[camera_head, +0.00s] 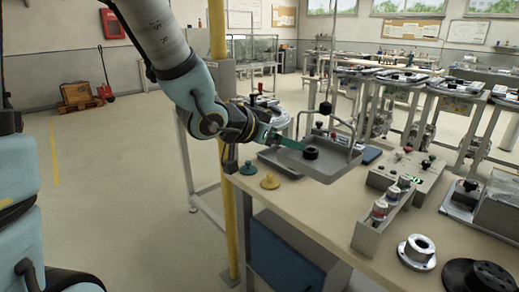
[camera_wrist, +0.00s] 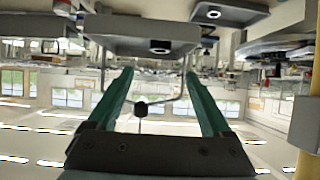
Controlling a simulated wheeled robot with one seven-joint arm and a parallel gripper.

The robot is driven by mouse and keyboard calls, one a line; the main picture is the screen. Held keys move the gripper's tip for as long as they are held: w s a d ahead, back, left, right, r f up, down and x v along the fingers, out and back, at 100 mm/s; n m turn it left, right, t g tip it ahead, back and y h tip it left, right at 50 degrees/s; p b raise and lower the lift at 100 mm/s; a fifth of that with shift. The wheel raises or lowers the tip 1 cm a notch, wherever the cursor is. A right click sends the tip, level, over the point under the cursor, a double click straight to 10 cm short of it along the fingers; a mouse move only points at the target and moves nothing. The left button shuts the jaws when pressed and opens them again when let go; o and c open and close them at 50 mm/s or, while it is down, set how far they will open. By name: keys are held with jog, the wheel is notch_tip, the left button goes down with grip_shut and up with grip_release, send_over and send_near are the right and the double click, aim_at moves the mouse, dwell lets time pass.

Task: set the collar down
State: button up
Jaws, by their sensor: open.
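A black ring, which looks like the collar (camera_head: 310,153), lies in a shallow grey tray (camera_head: 329,174) with a wire frame over it, near the bench's far left side. My gripper (camera_head: 296,146) reaches in from the left, its green fingers just left of the collar. In the wrist view, which looks upside down, my gripper's fingers (camera_wrist: 159,73) are apart with nothing between them. The tray (camera_wrist: 130,30) and a small dark piece that seems to be the collar (camera_wrist: 160,46) show beyond the fingertips. The collar is clear of the fingers.
A black knob (camera_head: 325,107) tops an upright near the tray. A yellow post (camera_head: 229,190) stands left of the bench. Two knobbed discs, a control box (camera_head: 405,172), a rack of jars (camera_head: 383,222) and a metal flange (camera_head: 417,252) occupy the bench. Its front middle is clear.

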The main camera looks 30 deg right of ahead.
jog(key=w+a+f+n+t+y, duration=0.1)
jog(key=w+a+f+n+y, duration=0.2)
jog(key=a, duration=0.4)
jog(key=w+a+f+n+t+y, duration=0.1)
jog(key=w+a+n+y, duration=0.1)
jog(key=w+a, duration=0.35)
jog(key=w+a+f+n+t+y, duration=0.1)
jog(key=w+a+f+n+y, duration=0.15)
jog(key=a, duration=0.65)
jog(key=s+a+f+n+g+y, duration=0.1)
jog(key=s+a+n+g+y, duration=0.1)
jog(key=a, duration=0.6)
jog(key=s+a+f+n+g+y, duration=0.1)
jog(key=s+a+n, duration=0.3)
jog(key=a, duration=0.5)
jog(key=shift+s+f+g+y, duration=0.4)
jog(key=shift+s+g+y, duration=0.2)
jog(key=shift+g, duration=0.2)
